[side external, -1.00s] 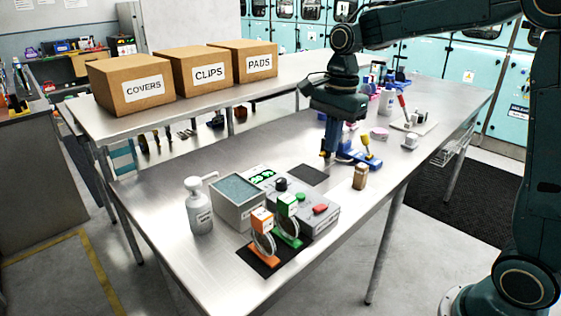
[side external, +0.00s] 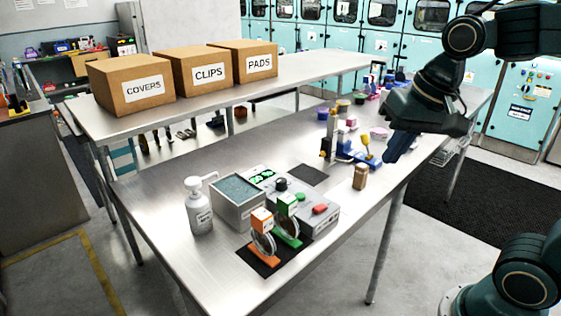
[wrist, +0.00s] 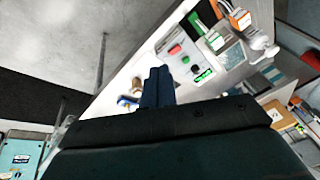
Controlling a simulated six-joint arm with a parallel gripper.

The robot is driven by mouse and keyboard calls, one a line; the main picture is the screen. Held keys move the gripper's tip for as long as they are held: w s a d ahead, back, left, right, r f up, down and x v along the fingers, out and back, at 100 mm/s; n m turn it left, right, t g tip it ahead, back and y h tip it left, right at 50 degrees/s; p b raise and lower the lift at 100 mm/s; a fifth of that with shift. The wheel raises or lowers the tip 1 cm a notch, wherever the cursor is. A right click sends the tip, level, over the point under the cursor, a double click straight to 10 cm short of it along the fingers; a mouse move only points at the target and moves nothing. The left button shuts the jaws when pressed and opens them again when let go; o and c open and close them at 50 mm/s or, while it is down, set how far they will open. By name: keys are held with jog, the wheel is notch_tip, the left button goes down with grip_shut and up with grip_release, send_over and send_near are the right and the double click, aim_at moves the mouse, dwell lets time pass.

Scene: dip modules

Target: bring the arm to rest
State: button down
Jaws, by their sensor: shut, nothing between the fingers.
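My gripper (side external: 393,158) hangs in the side view over the near right edge of the metal table, clear of the objects below. Its blue fingers are together with nothing between them; they also show closed in the wrist view (wrist: 158,88). The metal table (side external: 150,215) carries a grey bath box (side external: 238,212) with liquid, a control box with a red button (side external: 320,209), a white pump bottle (side external: 199,210), and an orange and a green holder (side external: 287,235) on a black mat.
A brown-topped small bottle (side external: 360,177) stands near the table's front edge. A blue stand (side external: 345,150) and a yellow-handled tool (side external: 367,155) are close to my gripper's left. Cardboard boxes (side external: 130,83) sit on the back shelf. The floor in front of the table is clear.

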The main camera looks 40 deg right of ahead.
jog(key=s+f+n+t, duration=0.1)
jog(key=s+f+n, duration=0.1)
jog(key=s+n, duration=0.4)
jog(key=shift+s+f+t, duration=0.15)
jog(key=shift+s+t, duration=0.25)
jog(key=shift+s, duration=0.1)
dwell(0.6)
